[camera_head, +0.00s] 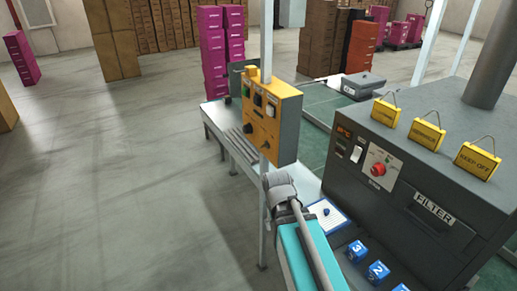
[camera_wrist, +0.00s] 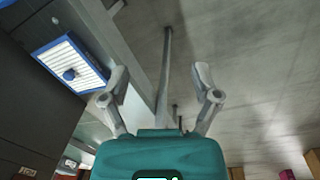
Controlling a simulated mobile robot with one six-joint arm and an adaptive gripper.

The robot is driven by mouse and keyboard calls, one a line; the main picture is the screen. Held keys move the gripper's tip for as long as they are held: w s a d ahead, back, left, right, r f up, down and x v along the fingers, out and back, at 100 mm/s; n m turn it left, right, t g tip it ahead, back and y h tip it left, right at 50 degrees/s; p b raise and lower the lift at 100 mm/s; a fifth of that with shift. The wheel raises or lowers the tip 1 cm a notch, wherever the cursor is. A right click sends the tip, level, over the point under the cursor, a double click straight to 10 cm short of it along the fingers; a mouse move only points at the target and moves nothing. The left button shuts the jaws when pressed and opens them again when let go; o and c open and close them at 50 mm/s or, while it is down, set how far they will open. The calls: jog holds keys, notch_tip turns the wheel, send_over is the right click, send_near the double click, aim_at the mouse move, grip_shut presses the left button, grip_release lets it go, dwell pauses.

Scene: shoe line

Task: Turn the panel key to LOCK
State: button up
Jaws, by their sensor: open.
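The yellow control panel (camera_head: 285,122) is fixed to a pale upright post in the head view. Several small switches and buttons show on its face; they are too small to tell which is the key or where it points. In the wrist view my gripper (camera_wrist: 160,75) is open, with its two grey fingers spread wide and nothing between them. In the head view my grey and teal arm reaches up from the bottom, below and in front of the panel. It is apart from the panel face. I cannot make out the panel in the wrist view.
A dark filter machine (camera_head: 435,165) with a red knob and yellow hanging signs stands right of the panel.

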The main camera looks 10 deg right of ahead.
jog(key=w+h+b, duration=0.2)
jog(key=w+h, duration=0.2)
jog(key=w, duration=0.3)
jog(key=m+t+h+b, duration=0.3)
jog(key=t+h+b, duration=0.25)
jog(key=h, duration=0.65)
send_near(260, 147)
jog(key=a, duration=0.3)
jog(key=shift+s+f+p, duration=0.15)
jog(key=shift+s+p, duration=0.15)
jog(key=shift+s, duration=0.1)
jog(key=shift+d, duration=0.15)
jog(key=x, duration=1.3)
jog(key=shift+w+d, duration=0.2)
jog(key=shift+d, duration=0.1)
